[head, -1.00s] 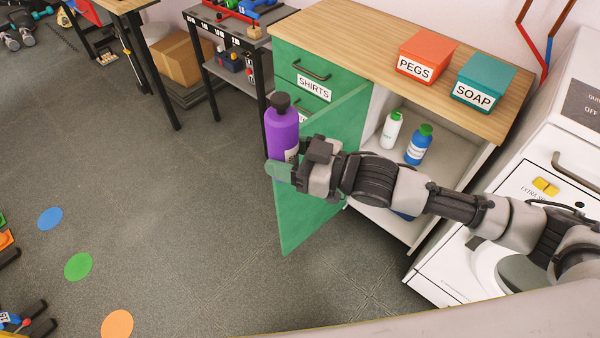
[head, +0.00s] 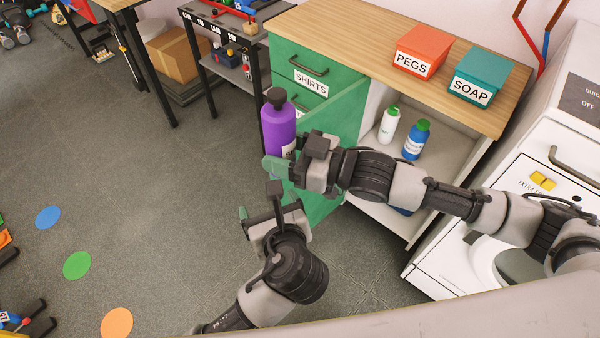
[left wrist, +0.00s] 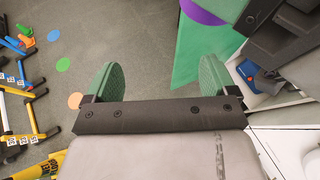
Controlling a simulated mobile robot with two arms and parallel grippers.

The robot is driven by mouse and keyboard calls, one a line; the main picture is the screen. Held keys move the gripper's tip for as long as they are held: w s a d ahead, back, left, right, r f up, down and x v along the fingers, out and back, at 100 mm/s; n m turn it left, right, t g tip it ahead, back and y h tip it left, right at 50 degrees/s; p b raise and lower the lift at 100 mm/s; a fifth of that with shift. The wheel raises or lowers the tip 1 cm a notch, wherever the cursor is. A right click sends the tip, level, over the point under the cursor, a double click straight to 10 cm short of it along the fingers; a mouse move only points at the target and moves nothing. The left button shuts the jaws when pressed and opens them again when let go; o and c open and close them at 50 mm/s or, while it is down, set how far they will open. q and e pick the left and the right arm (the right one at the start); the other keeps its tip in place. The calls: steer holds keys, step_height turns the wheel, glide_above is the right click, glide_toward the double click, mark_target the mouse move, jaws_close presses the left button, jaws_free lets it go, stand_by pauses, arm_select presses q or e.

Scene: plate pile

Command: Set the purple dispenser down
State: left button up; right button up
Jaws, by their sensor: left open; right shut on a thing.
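The purple dispenser (head: 279,128), with a dark cap, is upright in the head view in front of the open green door. My right gripper (head: 284,166) is shut on its lower part and holds it in the air. My left gripper (head: 259,203) is open and empty, below and slightly left of the dispenser and apart from it. In the left wrist view, my left gripper's two green fingers (left wrist: 158,80) stand wide apart with only floor between them.
The green cabinet door (head: 345,118) stands open behind my right gripper. A white bottle (head: 389,125) and a blue bottle (head: 416,140) stand on the cabinet shelf. The wooden top (head: 365,45) holds the PEGS (head: 424,52) and SOAP (head: 477,76) boxes, with free room on its left.

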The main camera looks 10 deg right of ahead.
arm_select(q)
steer(key=s+r+m+t, duration=0.2)
steer(key=s+r, duration=0.2)
steer(key=r, duration=0.5)
arm_select(e)
steer(key=shift+r, duration=0.1)
arm_select(q)
steer(key=t, duration=0.3)
glide_toward(283, 128)
steer(key=w, duration=0.4)
steer(key=w+a, duration=0.1)
steer(key=w, duration=0.3)
steer(key=w+a, duration=0.1)
steer(key=w, duration=0.3)
steer(key=shift+w+a+f, duration=0.1)
steer(key=shift+w, duration=0.15)
steer(key=c, duration=1.2)
steer(key=shift+c, duration=0.2)
arm_select(e)
steer(key=o, duration=1.2)
